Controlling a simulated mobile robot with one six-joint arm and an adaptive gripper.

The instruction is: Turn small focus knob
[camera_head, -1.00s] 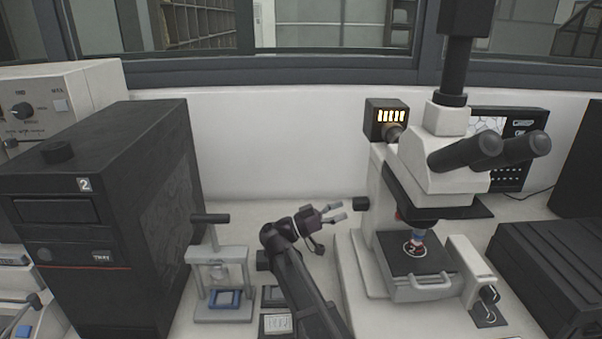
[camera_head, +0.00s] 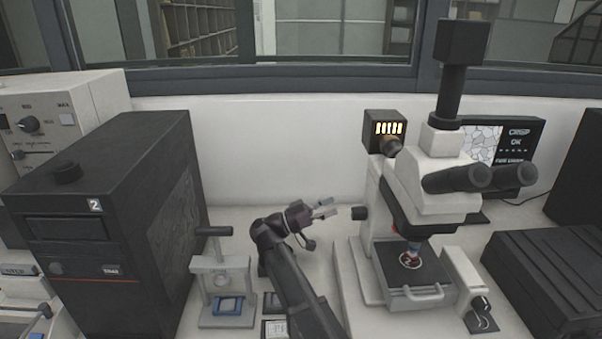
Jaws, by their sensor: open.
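The white microscope (camera_head: 436,180) stands right of centre with black eyepieces and a black stage (camera_head: 412,268). A small black knob (camera_head: 358,213) sticks out from the left side of its column. Two more dark knobs (camera_head: 480,304) sit low on the unit at its front right; which knob is the small focus knob I cannot tell for sure. My gripper (camera_head: 333,207) is open and empty, left of the column's black knob. Its fingers point right toward that knob, with a short gap between them.
A black press cabinet (camera_head: 100,220) fills the left. A small hand press (camera_head: 222,280) stands between it and my arm. A screen (camera_head: 500,140) behind the microscope reads "CRISP OK". A black box (camera_head: 555,280) is at right. The bench behind my gripper is clear.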

